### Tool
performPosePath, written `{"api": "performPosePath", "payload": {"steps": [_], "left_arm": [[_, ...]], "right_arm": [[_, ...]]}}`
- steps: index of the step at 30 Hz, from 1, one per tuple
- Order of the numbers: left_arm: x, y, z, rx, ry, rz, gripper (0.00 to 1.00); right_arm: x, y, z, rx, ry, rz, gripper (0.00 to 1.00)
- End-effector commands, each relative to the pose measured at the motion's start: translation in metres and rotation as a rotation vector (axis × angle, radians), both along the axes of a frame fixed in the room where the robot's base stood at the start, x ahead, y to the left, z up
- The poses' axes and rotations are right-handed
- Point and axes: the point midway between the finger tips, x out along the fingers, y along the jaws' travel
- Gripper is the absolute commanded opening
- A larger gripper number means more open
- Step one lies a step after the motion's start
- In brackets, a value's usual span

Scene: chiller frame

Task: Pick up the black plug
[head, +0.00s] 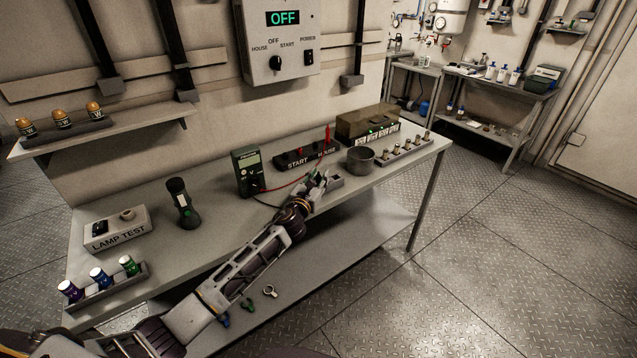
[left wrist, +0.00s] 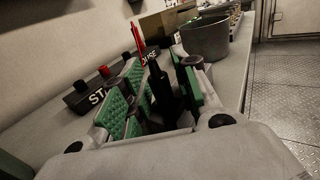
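The black plug (left wrist: 158,82) stands upright between the green-padded fingers of my left gripper (left wrist: 162,90) in the left wrist view. The fingers are apart on both sides of it, and I see no firm contact. In the head view my left gripper (head: 322,182) is low over the workbench, in front of the START/HOUSE block, and hides the black plug there. A red plug (head: 327,138) stands in the START/HOUSE block (head: 296,158); it also shows in the left wrist view (left wrist: 140,40). My right gripper is not in view.
A multimeter (head: 247,172) with red and black leads stands left of the gripper. A grey cup (head: 361,159) is close on its right. A flashlight (head: 182,203) and lamp tester (head: 117,229) stand further left.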

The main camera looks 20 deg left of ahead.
Motion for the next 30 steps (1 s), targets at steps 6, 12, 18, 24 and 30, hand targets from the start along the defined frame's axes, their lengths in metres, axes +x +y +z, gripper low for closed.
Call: {"api": "performPosePath", "payload": {"steps": [6,12,18,24,30], "left_arm": [[0.000,0.000,0.000,0.000,0.000,0.000,0.00],[0.000,0.000,0.000,0.000,0.000,0.000,0.00],[0.000,0.000,0.004,0.000,-0.001,-0.001,0.00],[0.000,0.000,0.018,0.002,-0.002,0.000,0.00],[0.000,0.000,0.043,0.002,-0.004,-0.001,0.00]], "right_arm": [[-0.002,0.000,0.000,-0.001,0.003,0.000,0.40],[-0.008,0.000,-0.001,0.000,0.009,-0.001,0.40],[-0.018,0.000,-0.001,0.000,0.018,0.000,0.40],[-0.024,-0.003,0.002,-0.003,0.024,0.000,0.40],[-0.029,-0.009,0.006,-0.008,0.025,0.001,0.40]]}}
